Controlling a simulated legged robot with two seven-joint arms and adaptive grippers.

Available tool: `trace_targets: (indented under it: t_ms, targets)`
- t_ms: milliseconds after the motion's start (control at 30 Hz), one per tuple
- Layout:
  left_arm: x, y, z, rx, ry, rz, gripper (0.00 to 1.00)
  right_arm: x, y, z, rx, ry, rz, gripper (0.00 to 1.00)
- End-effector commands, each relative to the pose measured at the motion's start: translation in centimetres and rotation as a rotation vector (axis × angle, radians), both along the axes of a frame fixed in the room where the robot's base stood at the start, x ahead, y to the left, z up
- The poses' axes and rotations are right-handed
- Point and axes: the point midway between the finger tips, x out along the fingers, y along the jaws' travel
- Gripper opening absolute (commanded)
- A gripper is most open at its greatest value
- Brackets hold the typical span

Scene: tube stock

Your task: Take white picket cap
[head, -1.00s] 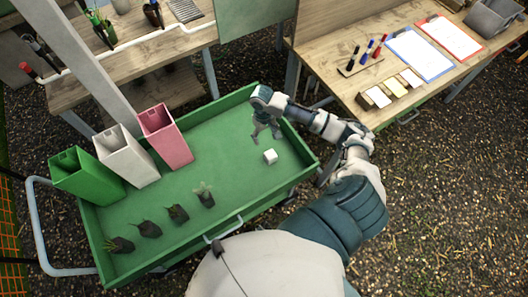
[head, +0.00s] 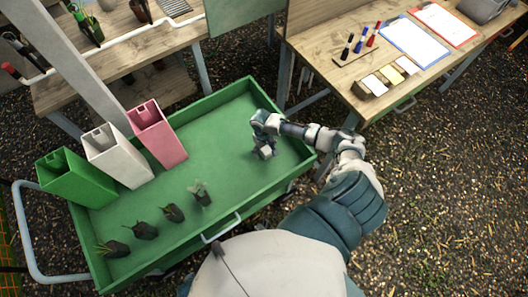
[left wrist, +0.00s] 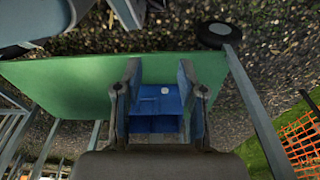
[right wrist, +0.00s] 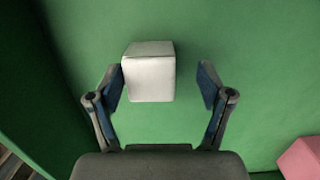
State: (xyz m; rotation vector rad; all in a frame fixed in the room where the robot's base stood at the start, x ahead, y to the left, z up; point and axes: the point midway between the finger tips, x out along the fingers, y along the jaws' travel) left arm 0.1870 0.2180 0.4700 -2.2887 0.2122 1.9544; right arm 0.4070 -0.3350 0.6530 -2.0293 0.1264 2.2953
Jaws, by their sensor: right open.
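The white cap (head: 266,152) is a small white block on the green cart floor, near the cart's right end. In the right wrist view the white cap (right wrist: 149,72) stands just beyond and partly between the fingertips, closer to the left finger. My right gripper (right wrist: 160,85) is open and points down at it; in the head view my right gripper (head: 264,143) is right over the cap and partly hides it. Contact with the cap cannot be told. My left gripper (left wrist: 160,75) is open and empty in the left wrist view, and is outside the head view.
Green (head: 78,180), white (head: 118,160) and pink (head: 157,138) bins stand at the cart's left end. Several small potted plants (head: 172,212) line its near side. The cart's raised rim (head: 280,110) surrounds the work area. A wooden table (head: 340,75) is at upper right.

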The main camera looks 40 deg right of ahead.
Motion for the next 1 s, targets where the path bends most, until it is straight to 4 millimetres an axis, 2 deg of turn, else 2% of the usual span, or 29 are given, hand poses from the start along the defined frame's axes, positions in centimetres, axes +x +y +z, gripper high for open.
trace_targets:
  t_ms: [267,400,467,800,867,1000]
  targets:
    - [0.1,-0.2,0.3,-0.001,0.0,0.001,0.4,-0.1,-0.1,-0.3,0.0,-0.002,0.0,0.79]
    - [0.1,0.0,0.2,-0.002,0.0,0.0,0.4,0.0,0.2,-0.2,-0.003,-0.002,0.0,0.44]
    - [0.2,0.0,0.2,-0.002,0.0,0.0,0.4,0.0,0.3,-0.1,-0.005,-0.001,0.001,0.31]
    - [0.2,0.3,0.3,0.003,-0.002,0.0,0.4,0.0,0.0,0.0,-0.001,-0.002,0.0,0.31]
    - [0.3,0.2,0.4,0.002,-0.006,0.0,0.4,0.0,0.0,0.5,0.0,-0.002,0.0,0.31]
    - [-1.2,-0.1,-1.3,-0.001,0.009,-0.002,0.4,0.0,-0.1,3.1,0.002,-0.004,0.001,0.31]
